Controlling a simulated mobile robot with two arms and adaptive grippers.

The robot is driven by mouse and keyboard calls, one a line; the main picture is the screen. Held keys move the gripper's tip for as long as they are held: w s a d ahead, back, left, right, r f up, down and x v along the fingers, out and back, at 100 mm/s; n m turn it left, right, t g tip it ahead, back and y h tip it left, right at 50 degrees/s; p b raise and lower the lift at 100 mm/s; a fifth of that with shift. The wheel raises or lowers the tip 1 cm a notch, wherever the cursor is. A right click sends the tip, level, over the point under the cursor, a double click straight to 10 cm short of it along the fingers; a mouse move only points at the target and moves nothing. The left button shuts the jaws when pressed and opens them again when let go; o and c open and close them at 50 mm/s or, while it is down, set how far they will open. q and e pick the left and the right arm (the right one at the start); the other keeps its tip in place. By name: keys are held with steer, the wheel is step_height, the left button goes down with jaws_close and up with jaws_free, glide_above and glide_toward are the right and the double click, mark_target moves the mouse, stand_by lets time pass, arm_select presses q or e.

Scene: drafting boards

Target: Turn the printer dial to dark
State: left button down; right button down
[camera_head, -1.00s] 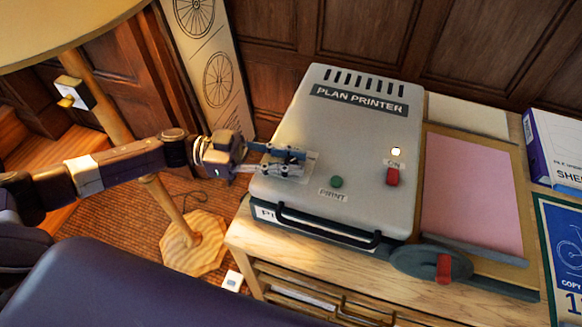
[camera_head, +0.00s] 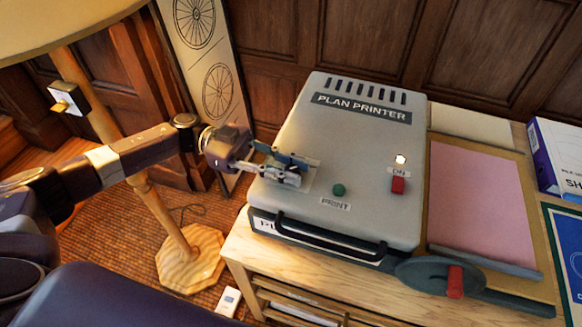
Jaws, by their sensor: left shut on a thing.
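The grey plan printer (camera_head: 350,145) stands on a wooden cabinet, its top sloping toward me. My left gripper (camera_head: 296,172) reaches in from the left and is shut on the dial at the printer's left side. The dial is mostly hidden by the fingers, and I cannot read its setting. A pale label plate (camera_head: 313,167) shows partly around the fingertips. To the right are a green print button (camera_head: 339,190) and a red switch (camera_head: 398,185) marked ON, with a lit lamp (camera_head: 400,160) above it. My right gripper is not in view.
A black handle bar (camera_head: 330,238) runs along the printer's front. A paper trimmer with a red-handled disc (camera_head: 455,281) and pink sheet (camera_head: 482,205) lies to the right. A wooden lamp stand (camera_head: 150,215) rises left, near my arm.

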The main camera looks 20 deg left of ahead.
arm_select(q)
steer(key=c, duration=1.7)
jaws_free()
steer(key=a, duration=0.4)
steer(key=w+a, duration=0.1)
steer(key=a, duration=0.7)
steer(key=shift+w, duration=0.25)
steer(key=shift+s+f, duration=0.1)
steer(key=shift+s, duration=0.05)
